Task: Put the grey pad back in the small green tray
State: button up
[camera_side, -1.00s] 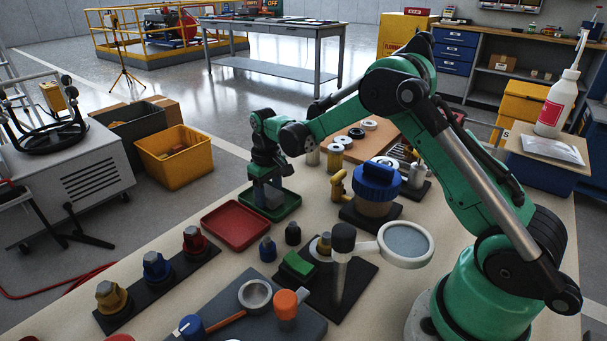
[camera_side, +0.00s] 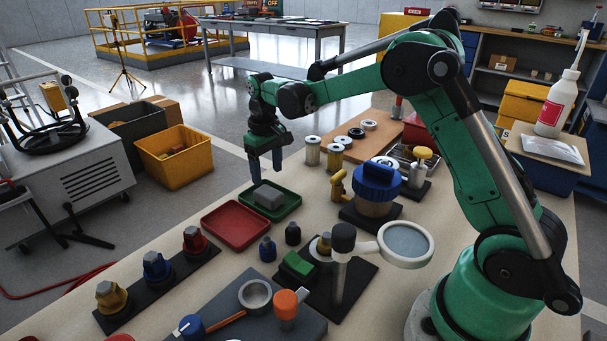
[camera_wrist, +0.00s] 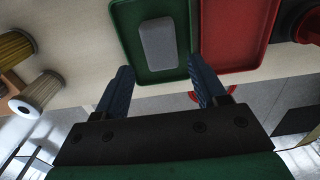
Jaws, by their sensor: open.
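The grey pad (camera_side: 269,196) lies in the small green tray (camera_side: 289,207), inside its rim. In the wrist view the grey pad (camera_wrist: 158,43) rests on the floor of the green tray (camera_wrist: 124,28), slightly tilted to its sides. My gripper (camera_side: 265,172) hangs above and behind the tray in the side view, fingers pointing down. Its two blue fingers show spread apart and empty in the wrist view (camera_wrist: 164,84), clear of the pad.
A red tray (camera_side: 236,226) stands beside the green tray. A blue-lidded jar (camera_side: 376,182) and metal spools (camera_side: 313,151) stand to the right. A magnifier (camera_side: 405,245) stands nearer.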

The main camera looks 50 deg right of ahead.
aim_at(269, 192)
jog(key=s+a+r+t, duration=0.45)
jog(key=s+r, duration=0.35)
jog(key=r, duration=0.2)
jog(key=s+a+f+t, duration=0.2)
jog(key=s+f, duration=0.1)
jog(key=s, duration=0.5)
jog(key=shift+a+f+t, duration=0.15)
jog(key=shift+a+t, duration=0.15)
jog(key=shift+t, duration=0.05)
